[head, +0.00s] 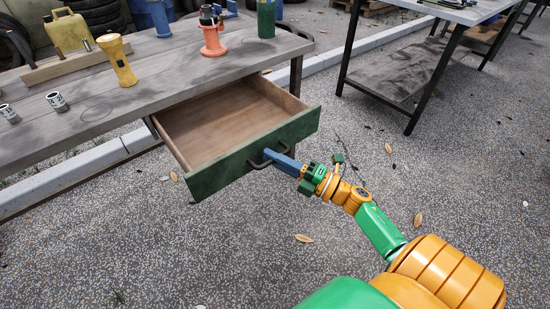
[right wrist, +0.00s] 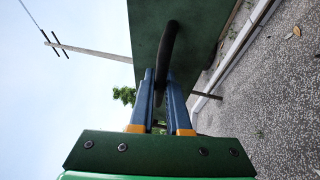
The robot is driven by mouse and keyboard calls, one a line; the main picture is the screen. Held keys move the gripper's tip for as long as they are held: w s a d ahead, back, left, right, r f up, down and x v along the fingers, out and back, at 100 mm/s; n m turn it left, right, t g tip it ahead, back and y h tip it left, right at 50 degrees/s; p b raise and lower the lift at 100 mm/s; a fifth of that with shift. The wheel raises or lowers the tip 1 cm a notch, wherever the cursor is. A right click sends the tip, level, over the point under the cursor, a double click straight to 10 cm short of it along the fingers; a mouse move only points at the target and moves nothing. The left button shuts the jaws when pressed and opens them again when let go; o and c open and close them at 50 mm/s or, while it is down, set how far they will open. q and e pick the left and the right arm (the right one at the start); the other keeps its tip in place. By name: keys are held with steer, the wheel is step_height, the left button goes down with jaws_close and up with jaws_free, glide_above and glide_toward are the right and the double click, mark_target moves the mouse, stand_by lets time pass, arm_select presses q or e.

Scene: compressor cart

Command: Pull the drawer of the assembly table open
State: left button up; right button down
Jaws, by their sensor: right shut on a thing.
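The drawer (head: 225,125) of the wooden assembly table (head: 150,82) stands well out from under the tabletop, and its bare wooden inside shows empty. Its green front panel (head: 222,172) carries a dark curved handle (head: 262,162). My right gripper (head: 272,157) is at the handle with its blue fingers shut on it. In the right wrist view the two blue fingers (right wrist: 162,98) lie on either side of the dark handle (right wrist: 169,50), close against the green panel (right wrist: 190,30). My left gripper is not in view.
On the tabletop stand a yellow flashlight (head: 117,60), an orange tool (head: 211,35), a green cylinder (head: 266,18), sockets (head: 57,101) and a yellow can (head: 69,32). A second table with a lower shelf (head: 385,78) stands at right. The gravel floor before the drawer is clear except for leaves.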

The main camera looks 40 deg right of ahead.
steer(key=c, duration=0.9)
jaws_free()
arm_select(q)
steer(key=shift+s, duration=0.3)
